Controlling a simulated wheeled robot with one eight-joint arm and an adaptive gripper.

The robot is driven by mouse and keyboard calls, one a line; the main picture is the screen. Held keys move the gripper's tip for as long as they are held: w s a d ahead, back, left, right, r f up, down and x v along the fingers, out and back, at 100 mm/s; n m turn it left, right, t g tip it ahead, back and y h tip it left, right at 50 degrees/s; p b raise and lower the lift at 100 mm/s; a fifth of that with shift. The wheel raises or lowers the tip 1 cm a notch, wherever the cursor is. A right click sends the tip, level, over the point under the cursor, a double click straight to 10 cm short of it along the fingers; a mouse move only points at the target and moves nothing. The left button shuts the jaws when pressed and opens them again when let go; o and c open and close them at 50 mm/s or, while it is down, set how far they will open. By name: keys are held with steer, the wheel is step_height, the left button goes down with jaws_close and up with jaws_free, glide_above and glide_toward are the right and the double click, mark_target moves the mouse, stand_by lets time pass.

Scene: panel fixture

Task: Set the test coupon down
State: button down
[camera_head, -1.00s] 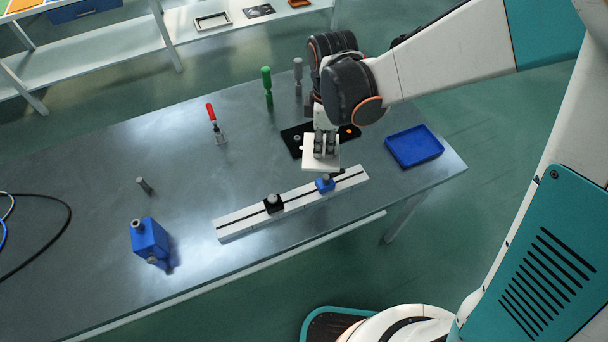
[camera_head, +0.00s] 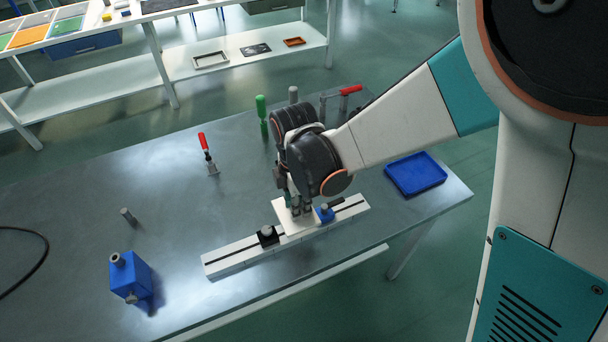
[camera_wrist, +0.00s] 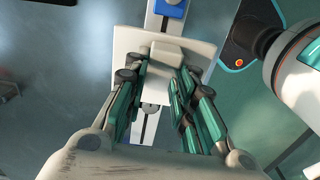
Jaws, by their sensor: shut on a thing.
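The test coupon is a white plate with a raised white tab. It shows in the head view (camera_head: 287,212) and in the wrist view (camera_wrist: 203,57). My gripper (camera_head: 302,208) is shut on it; in the wrist view the fingers (camera_wrist: 158,82) stand either side of the tab. The coupon lies over the white slotted rail (camera_head: 226,259), between the black block (camera_head: 268,237) and the blue block (camera_head: 325,213). I cannot tell whether its underside touches the rail. The blue block also shows at the top of the wrist view (camera_wrist: 170,8).
A blue tray (camera_head: 415,173) stands at the table's right. A blue box (camera_head: 130,276) and a grey pin (camera_head: 128,216) stand at the left. A red-handled clamp (camera_head: 207,152) and a green-handled tool (camera_head: 262,114) stand behind. The table's middle left is clear.

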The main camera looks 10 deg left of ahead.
steer(key=shift+f+b, duration=2)
steer(key=shift+f, duration=1.6)
steer(key=shift+f, duration=0.2)
steer(key=c, duration=1.3)
jaws_free()
steer(key=shift+r, duration=0.1)
steer(key=shift+c, duration=0.2)
step_height(320, 180, up, 12)
steer(key=p, duration=0.4)
steer(key=shift+r, duration=0.15)
steer(key=shift+w, duration=0.15)
